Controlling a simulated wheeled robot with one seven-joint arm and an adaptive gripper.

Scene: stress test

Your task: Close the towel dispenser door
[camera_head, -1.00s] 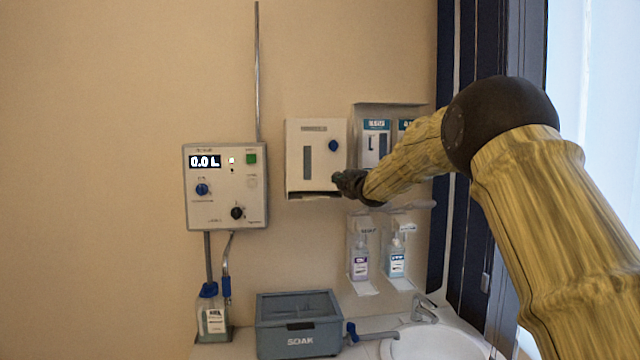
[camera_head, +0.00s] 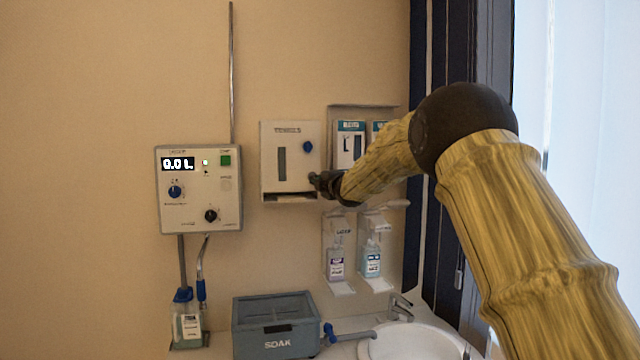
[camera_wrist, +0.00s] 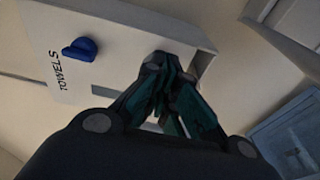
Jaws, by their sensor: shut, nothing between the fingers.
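The white towel dispenser (camera_head: 270,165) hangs on the wall in the head view, with a dark vertical slot and a blue knob (camera_head: 308,146) on its front. Its front looks flush or nearly so; I cannot tell if the door is fully shut. In the wrist view the dispenser (camera_wrist: 120,25) shows its TOWELS label and blue knob (camera_wrist: 79,49). My gripper (camera_head: 314,180) is shut and empty, its fingertips at the lower right of the dispenser front. In the wrist view the fingertips (camera_wrist: 167,70) overlap the front near its edge; contact is not certain.
A control box (camera_head: 199,188) is on the wall to the left. Glove boxes (camera_head: 349,143) are right of the dispenser, partly behind my arm. Soap bottles (camera_head: 336,262) hang below. A SOAK bin (camera_head: 277,342) and a sink (camera_head: 415,345) stand beneath.

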